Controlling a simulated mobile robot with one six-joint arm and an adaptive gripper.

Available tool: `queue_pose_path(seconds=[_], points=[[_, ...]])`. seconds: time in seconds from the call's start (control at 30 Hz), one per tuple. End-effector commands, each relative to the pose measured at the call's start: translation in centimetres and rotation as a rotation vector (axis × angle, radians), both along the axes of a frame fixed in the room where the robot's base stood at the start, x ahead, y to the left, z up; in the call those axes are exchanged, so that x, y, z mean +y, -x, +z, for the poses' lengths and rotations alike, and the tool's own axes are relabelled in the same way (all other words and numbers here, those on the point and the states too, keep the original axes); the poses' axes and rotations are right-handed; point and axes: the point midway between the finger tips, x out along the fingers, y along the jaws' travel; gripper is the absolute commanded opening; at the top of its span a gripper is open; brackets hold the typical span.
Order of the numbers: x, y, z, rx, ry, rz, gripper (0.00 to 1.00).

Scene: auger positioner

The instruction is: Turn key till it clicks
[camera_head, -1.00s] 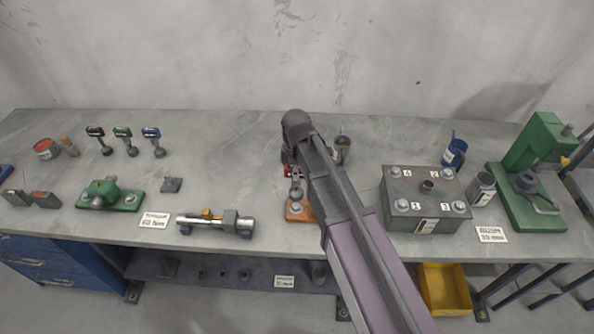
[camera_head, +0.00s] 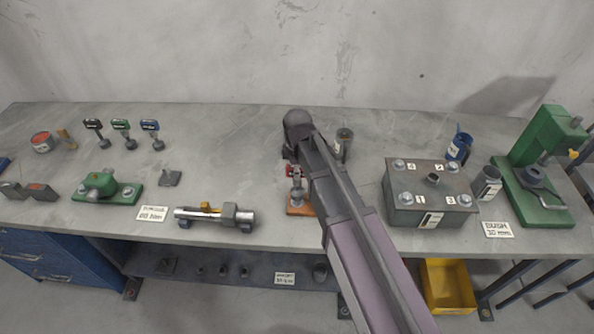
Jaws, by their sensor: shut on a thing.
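My arm reaches over the bench from the lower right, and its wrist bends down near the middle. My gripper (camera_head: 291,155) is mostly hidden behind the arm. It is shut on a key with a red head (camera_head: 293,171), of which only a small part shows. The key stands over an orange base (camera_head: 297,210) with a grey metal fitting on it. I cannot tell how far the key has turned or exactly how it sits.
A grey block with numbered bolts (camera_head: 408,215) stands right of the arm. A green press (camera_head: 545,150) is at the far right. A dark cup (camera_head: 344,142) is just behind the arm. A metal cylinder (camera_head: 190,215) and green fixture (camera_head: 125,192) lie left. The back middle-left is clear.

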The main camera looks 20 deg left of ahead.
Motion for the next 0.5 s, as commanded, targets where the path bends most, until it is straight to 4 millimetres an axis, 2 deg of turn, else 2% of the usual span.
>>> queue_pose_path(seconds=[0.2,0.5], points=[[0.0,0.0,-1.3,0.000,0.000,0.000,0.00],[0.0,0.0,-1.9,0.000,0.000,0.000,0.00]])
